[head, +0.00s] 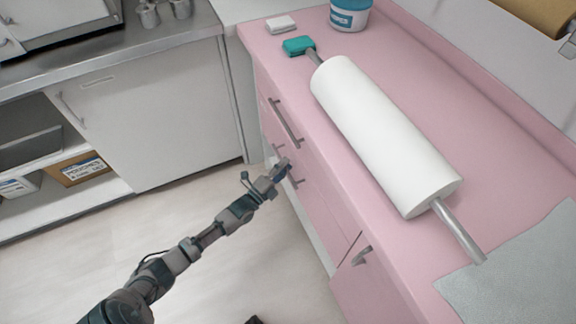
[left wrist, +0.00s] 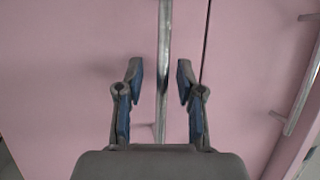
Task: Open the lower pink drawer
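The pink cabinet front shows in the head view with an upper drawer handle (head: 286,122) and, below it, a lower drawer handle (head: 296,181) partly hidden by my left gripper (head: 281,168). In the left wrist view, the lower handle's metal bar (left wrist: 164,60) runs between the two fingers of my left gripper (left wrist: 160,78). The fingers are open, one on each side of the bar, with a gap to it. The lower pink drawer front (left wrist: 70,60) looks closed and flush. My right gripper is not in view.
Another handle (left wrist: 300,90) shows at the right of the wrist view. A grey-white cabinet (head: 165,120) stands left. Floor before the drawers is clear.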

